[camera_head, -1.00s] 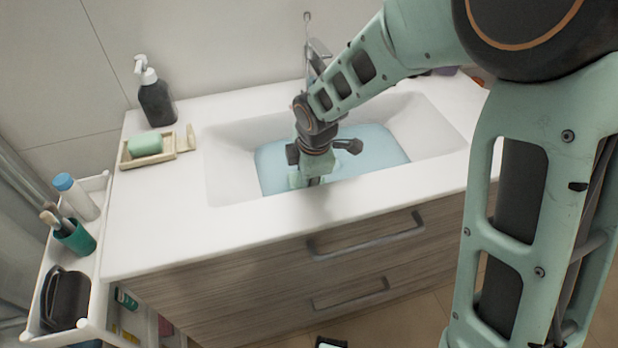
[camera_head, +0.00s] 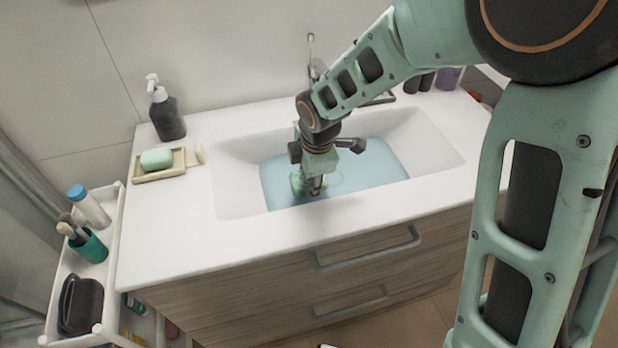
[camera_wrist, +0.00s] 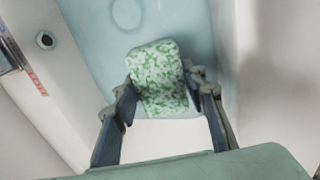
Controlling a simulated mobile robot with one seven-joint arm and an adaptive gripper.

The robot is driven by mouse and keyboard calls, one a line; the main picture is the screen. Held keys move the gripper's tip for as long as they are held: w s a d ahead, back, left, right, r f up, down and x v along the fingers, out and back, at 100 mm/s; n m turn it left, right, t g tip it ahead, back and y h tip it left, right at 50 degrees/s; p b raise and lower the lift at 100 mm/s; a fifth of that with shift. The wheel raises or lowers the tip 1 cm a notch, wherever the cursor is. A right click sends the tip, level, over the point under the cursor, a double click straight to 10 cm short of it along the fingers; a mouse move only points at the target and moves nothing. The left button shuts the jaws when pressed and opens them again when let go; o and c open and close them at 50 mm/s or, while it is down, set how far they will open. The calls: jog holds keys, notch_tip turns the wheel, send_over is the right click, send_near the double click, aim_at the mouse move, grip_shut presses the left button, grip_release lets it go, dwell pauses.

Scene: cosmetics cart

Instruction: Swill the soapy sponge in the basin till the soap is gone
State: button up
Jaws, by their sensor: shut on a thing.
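The sponge (camera_wrist: 158,78) is green with many white soap patches, seen in the wrist view between the two fingers of my gripper (camera_wrist: 163,88). My gripper is shut on it. In the head view my gripper (camera_head: 312,186) points down into the basin (camera_head: 237,190), and a small green part of the sponge (camera_head: 296,181) shows beside the fingers. The basin holds pale blue water (camera_head: 375,167). The sponge is at or in the water; how deep it sits I cannot tell.
A tap (camera_head: 313,62) stands behind the basin. A dark soap bottle (camera_head: 167,118) and a wooden dish (camera_head: 172,170) with a green soap bar (camera_head: 156,159) are on the left counter. A white cart (camera_head: 62,262) with toiletries stands at the far left.

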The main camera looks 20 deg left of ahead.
jog(key=shift+r+p, duration=3.5)
jog(key=shift+r, duration=0.8)
